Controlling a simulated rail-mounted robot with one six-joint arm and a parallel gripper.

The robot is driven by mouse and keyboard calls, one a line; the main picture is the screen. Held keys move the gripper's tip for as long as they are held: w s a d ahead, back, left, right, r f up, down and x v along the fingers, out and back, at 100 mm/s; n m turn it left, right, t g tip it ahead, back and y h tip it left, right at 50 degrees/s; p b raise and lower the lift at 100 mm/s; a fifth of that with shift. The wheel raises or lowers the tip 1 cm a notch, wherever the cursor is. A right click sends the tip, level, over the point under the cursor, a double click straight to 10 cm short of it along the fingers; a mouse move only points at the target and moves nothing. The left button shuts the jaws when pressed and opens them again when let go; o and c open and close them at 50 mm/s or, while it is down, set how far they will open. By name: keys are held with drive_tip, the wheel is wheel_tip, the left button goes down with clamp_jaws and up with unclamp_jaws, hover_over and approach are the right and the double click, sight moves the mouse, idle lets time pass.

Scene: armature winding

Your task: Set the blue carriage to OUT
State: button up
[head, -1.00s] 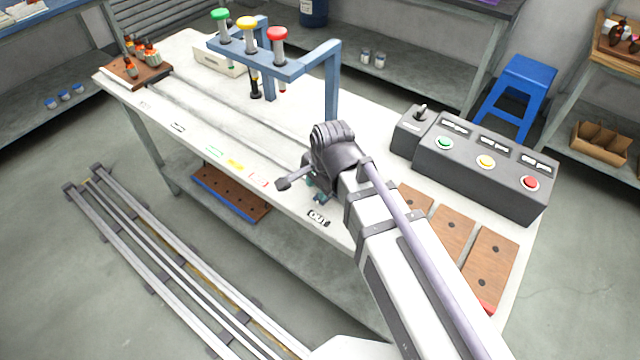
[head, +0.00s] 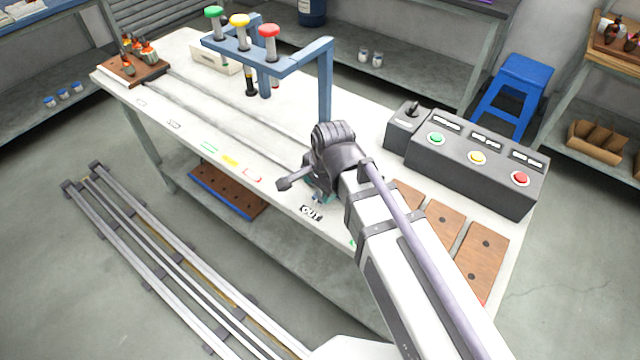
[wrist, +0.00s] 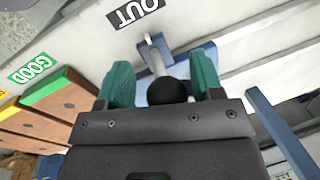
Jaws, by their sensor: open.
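The blue carriage (wrist: 181,52) shows in the wrist view as a blue base with a light pointer and a post topped by a black knob (wrist: 166,91). Its pointer end lies just below the OUT label (wrist: 135,11). My gripper (wrist: 163,75) is open, with one teal finger on each side of the knob and post. I cannot tell whether either finger touches them. In the head view, my gripper (head: 320,193) is low over the table's front edge, behind the OUT label (head: 311,213). My arm hides the carriage there.
A blue frame (head: 326,85) with green, yellow and red knobs stands behind on the table. A dark control box (head: 470,165) with buttons is to the right. Wooden plates (head: 443,225) lie beside my arm. Grooves run left toward a wooden tray (head: 135,72).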

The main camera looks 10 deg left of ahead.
wheel_tip(320, 180, up, 11)
drive_tip(key=s+d+p, duration=0.1)
drive_tip(key=p, duration=0.9)
drive_tip(key=shift+d+f+p, duration=0.15)
drive_tip(key=shift+d+p, duration=0.15)
drive_tip(key=shift+p, duration=0.05)
drive_tip(key=shift+s, duration=0.1)
drive_tip(key=d+n+g+h, duration=0.1)
drive_tip(key=d+n, duration=0.6)
drive_tip(key=d, duration=1.8)
drive_tip(key=shift+s+d+f+h, duration=0.2)
drive_tip(key=shift+s+d+h, duration=0.1)
drive_tip(key=shift+h, duration=0.1)
